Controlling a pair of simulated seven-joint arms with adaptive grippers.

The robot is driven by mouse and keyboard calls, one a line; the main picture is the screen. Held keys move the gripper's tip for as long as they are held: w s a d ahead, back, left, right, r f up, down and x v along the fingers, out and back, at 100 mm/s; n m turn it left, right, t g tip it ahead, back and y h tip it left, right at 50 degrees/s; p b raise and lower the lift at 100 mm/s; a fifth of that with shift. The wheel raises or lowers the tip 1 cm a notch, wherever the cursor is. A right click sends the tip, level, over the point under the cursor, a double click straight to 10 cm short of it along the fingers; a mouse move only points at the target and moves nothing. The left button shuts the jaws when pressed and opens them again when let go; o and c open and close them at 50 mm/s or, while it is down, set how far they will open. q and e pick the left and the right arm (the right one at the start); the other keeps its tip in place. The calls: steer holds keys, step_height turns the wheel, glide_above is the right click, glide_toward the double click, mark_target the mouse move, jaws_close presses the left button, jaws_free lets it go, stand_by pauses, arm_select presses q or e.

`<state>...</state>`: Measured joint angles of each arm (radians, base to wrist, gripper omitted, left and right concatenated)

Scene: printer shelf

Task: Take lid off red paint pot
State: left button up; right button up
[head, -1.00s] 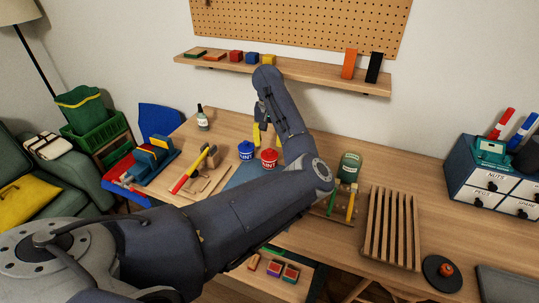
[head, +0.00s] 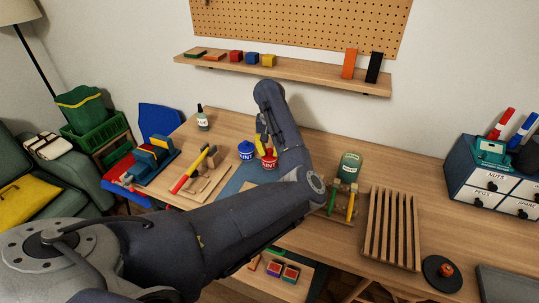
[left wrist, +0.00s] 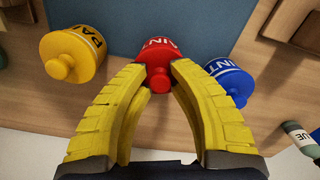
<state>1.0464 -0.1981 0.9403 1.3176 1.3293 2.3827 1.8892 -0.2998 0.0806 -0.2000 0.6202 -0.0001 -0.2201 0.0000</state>
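The red paint pot (head: 269,161) stands on the bench beside the blue paint pot (head: 246,150). In the left wrist view the red pot (left wrist: 160,45) is seen from above, its round lid knob (left wrist: 158,80) between my yellow fingertips. My left gripper (left wrist: 160,75) is closed in to about the knob's width, one finger on each side. The lid looks seated on the pot. In the head view my left gripper (head: 262,145) is at the red pot and partly hidden by my arm. My right gripper is not in view.
In the left wrist view a yellow pot (left wrist: 72,55) and the blue pot (left wrist: 232,82) stand close on either side. A dark bottle (head: 203,120) stands behind. A hammer (head: 195,170) lies to the left, and a green jar (head: 349,166) stands right. A shelf (head: 300,73) hangs above.

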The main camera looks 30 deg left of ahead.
arm_select(q)
jaws_close()
